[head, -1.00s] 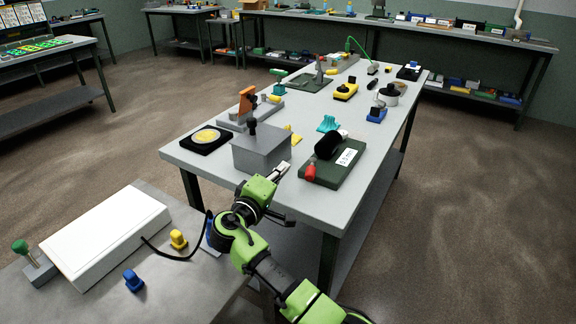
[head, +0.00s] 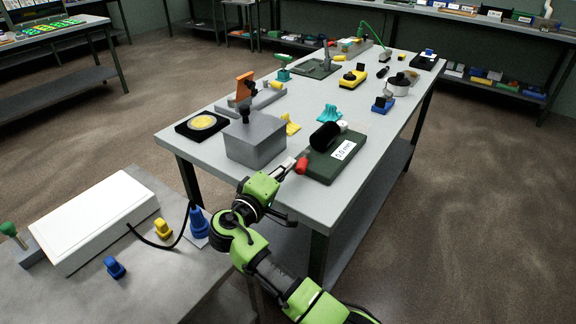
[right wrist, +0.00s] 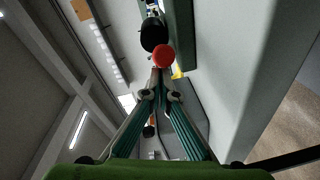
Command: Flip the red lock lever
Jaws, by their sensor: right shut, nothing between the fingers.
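The red lock lever (head: 301,165) is at the near left end of a dark green gauge block (head: 322,172) with a black cylinder and a "0.0 mm" label. In the right wrist view the red lever (right wrist: 163,56) shows as a round red end just past the fingertips. My right gripper (head: 289,166) is shut and empty, its tips right beside the lever on its left. In the right wrist view the fingers (right wrist: 156,76) meet just below the red end; I cannot tell whether they touch it. My left gripper is not in view.
A grey box with a black knob (head: 255,140) stands close to the left of my right gripper. Yellow (head: 291,125) and teal (head: 329,113) pieces stand behind. A blue holder (head: 382,105) is further right. The table's near right strip (head: 350,195) is clear.

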